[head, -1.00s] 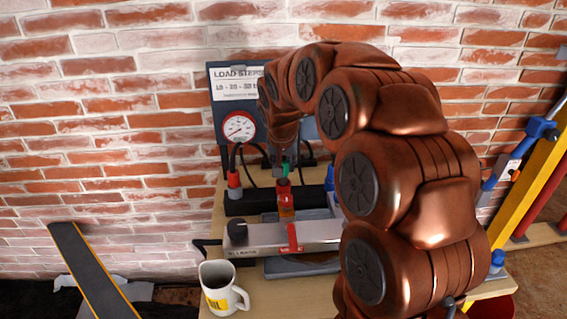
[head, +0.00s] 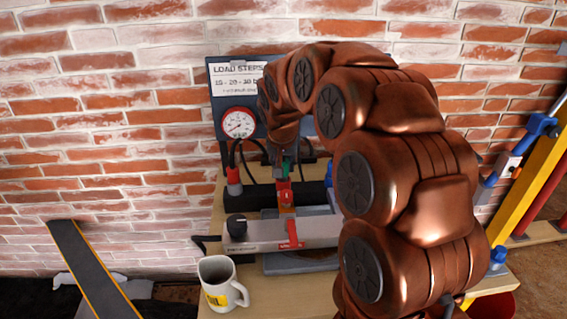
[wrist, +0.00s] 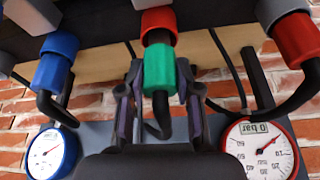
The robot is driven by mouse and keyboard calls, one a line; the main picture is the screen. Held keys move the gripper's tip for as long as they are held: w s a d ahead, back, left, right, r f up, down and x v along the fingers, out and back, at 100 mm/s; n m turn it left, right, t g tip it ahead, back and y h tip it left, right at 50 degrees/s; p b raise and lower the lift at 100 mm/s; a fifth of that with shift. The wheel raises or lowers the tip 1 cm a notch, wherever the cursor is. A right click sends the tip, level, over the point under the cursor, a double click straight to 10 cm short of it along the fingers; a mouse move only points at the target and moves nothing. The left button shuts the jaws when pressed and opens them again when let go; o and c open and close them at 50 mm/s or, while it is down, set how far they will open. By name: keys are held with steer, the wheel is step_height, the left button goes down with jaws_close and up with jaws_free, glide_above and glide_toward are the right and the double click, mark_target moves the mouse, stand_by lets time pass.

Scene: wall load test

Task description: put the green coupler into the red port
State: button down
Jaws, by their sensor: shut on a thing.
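My gripper (wrist: 160,78) is shut on the green coupler (wrist: 160,70), with one finger on each side of it. A dark hose trails from the coupler. The red port (wrist: 158,20) is straight ahead of the coupler in the wrist view, in line with it. A short dark part shows between them; I cannot tell whether the coupler touches or overlaps the port. In the head view the green coupler (head: 287,170) is partly hidden by my gripper, just above the red port (head: 285,194).
A blue-ended hose (wrist: 54,62) and a red-ended hose (wrist: 298,40) flank the coupler. Two gauges, blue-rimmed (wrist: 50,155) and red-rimmed (wrist: 262,150), stand beyond. A mug (head: 221,288) is at the bench's front left. My arm hides the bench's right side.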

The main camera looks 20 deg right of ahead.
steer(key=shift+f+b, duration=0.55)
steer(key=shift+f, duration=0.25)
stand_by(0.9)
steer(key=c, duration=0.7)
jaws_free()
steer(key=o, duration=0.5)
steer(key=shift+c, duration=0.2)
steer(key=shift+r, duration=0.2)
steer(key=shift+r+p, duration=1.2)
steer(key=shift+r, duration=2.65)
